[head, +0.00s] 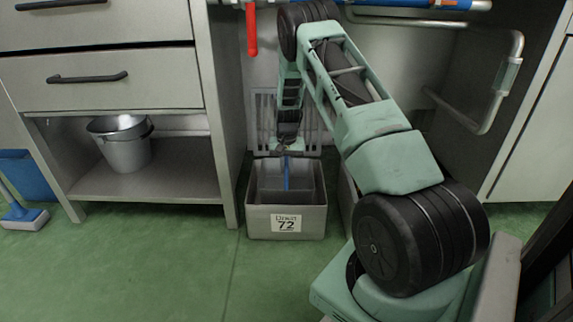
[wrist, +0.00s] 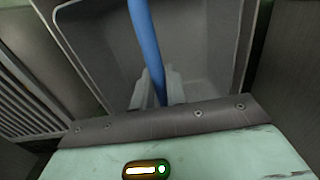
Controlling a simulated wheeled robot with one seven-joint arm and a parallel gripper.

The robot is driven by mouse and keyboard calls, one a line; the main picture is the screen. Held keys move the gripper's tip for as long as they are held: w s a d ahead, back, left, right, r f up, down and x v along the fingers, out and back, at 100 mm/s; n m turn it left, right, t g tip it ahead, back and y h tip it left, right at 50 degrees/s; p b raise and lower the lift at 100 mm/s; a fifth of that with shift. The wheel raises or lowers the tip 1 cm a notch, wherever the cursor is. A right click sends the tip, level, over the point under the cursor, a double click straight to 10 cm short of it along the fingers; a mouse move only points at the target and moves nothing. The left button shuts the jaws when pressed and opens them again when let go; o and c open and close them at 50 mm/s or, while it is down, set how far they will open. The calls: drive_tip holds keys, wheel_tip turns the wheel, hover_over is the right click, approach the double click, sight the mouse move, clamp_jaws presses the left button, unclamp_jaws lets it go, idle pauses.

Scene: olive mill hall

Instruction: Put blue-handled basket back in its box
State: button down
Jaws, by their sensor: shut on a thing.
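A grey box (head: 286,224) with a label reading 72 stands on the green floor under the counter. The basket's blue handle (head: 286,174) shows as a narrow bar at the box's opening. My gripper (head: 286,151) is above the back of the box, pointing down. In the wrist view, my gripper's pale fingers (wrist: 157,85) are shut on the blue handle (wrist: 148,38), with grey walls around it. The basket's grey body is hard to tell from the box, and I cannot tell whether it rests on the bottom.
A cabinet side panel (head: 221,110) stands close on the left of the box. A metal bucket (head: 123,150) sits on the low shelf. A bent pipe (head: 505,85) and a red-handled part (head: 251,32) hang above. Green floor in front is clear.

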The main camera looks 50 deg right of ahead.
drive_tip(key=shift+f, duration=0.1)
idle(0.3)
drive_tip(key=shift+f+b, duration=0.55)
drive_tip(key=shift+f, duration=1.75)
drive_tip(key=shift+f, duration=1.5)
drive_tip(key=c, duration=0.7)
unclamp_jaws()
drive_tip(key=shift+f, duration=0.1)
wheel_tip(320, 180, up, 10)
drive_tip(key=p, duration=0.8)
drive_tip(key=shift+p, duration=0.4)
